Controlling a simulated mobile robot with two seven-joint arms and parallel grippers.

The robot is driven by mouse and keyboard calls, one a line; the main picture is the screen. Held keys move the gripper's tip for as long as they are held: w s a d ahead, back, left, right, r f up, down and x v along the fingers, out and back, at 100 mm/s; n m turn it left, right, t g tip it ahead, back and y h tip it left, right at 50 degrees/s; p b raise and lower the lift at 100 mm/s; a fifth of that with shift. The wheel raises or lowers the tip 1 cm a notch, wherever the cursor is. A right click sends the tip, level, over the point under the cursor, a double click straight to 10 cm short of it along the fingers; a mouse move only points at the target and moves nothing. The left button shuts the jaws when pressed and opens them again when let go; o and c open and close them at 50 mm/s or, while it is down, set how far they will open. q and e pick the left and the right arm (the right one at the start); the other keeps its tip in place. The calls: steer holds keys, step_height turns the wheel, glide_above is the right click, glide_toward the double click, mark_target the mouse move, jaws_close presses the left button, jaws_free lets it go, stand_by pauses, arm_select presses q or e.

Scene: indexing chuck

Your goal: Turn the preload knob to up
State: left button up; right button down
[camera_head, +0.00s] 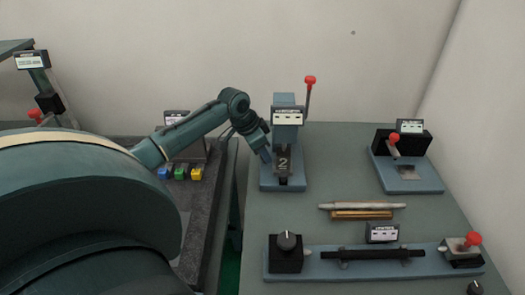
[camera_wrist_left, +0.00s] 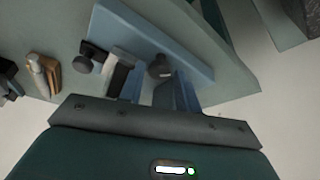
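A blue press-like fixture (camera_head: 286,135) with a red-tipped lever and a plate marked 2 stands at the back of the bench. My left gripper (camera_head: 265,155) is just left of that plate. In the left wrist view, its two blue fingers (camera_wrist_left: 160,90) are apart, with a dark round knob (camera_wrist_left: 160,68) between or just beyond their tips; contact cannot be told. Another dark knob (camera_wrist_left: 93,52) sits to the left there. A black dial with a pale mark (camera_head: 287,242) tops a black box at the front. The knob labels are unreadable. My right gripper is not in view.
A long blue base (camera_head: 345,267) carries a dark bar (camera_head: 372,254) and a red-knobbed block. Metal and brass rods (camera_head: 362,210) lie mid-bench. A red-handled fixture (camera_head: 408,175) is at right. A side table holds coloured blocks (camera_head: 180,173). My left arm hides much of the left.

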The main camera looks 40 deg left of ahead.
arm_select(q)
steer(key=o, duration=0.3)
steer(key=b+v, duration=0.1)
steer(key=v, duration=1.2)
steer(key=shift+r, duration=0.1)
